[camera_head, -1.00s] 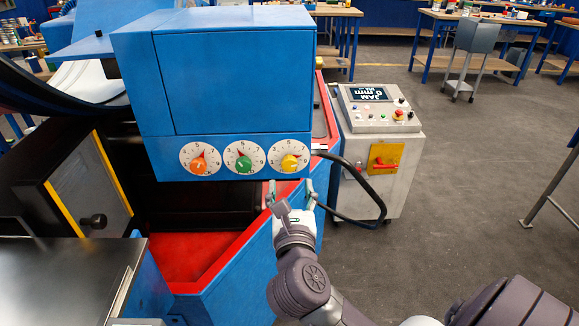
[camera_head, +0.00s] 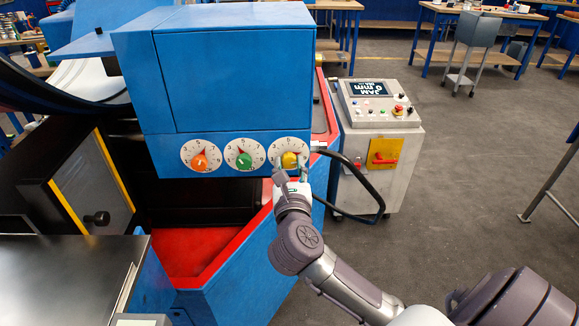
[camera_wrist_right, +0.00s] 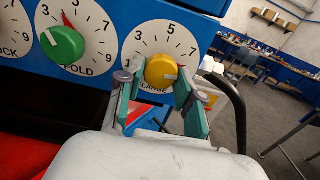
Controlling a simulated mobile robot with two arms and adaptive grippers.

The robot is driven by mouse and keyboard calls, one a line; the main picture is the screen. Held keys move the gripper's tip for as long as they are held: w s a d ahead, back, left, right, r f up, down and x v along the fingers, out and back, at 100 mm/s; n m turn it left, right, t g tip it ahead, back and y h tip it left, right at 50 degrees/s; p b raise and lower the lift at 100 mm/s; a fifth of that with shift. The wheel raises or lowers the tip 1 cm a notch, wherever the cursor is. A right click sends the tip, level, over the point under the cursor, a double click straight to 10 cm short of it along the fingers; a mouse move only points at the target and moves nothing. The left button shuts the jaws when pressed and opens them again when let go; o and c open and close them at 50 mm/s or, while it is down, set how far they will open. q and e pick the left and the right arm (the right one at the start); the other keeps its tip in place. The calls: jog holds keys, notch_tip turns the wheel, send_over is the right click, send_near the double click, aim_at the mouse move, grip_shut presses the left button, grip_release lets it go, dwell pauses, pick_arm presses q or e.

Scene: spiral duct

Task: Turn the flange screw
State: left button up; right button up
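The flange screw is the yellow knob (camera_head: 289,160) on a white numbered dial, rightmost of three on the blue machine's front panel. My right gripper (camera_head: 290,165) is at this knob. In the right wrist view the fingers of my right gripper (camera_wrist_right: 158,85) stand apart, one on each side of the knob. A small gap seems to show at the fingers; firm contact is not visible. My left gripper is in neither view.
The orange knob (camera_head: 199,162) and the green knob (camera_head: 244,161) sit to the left on the same panel. A black cable (camera_head: 372,190) loops close to the right of my gripper.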

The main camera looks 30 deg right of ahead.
jog(key=c, duration=0.4)
jog(key=shift+o, duration=0.2)
jog(key=shift+r+n+p, duration=0.15)
jog(key=shift+n+p, duration=0.25)
jog(key=shift+p, duration=0.4)
jog(key=n+p, duration=1.2)
jog(key=p, duration=0.4)
jog(key=shift+r+n+p, duration=0.1)
jog(key=shift+n+p, duration=1.4)
jog(key=shift+n, duration=0.1)
jog(key=shift+f, duration=0.2)
jog(key=o, duration=1.2)
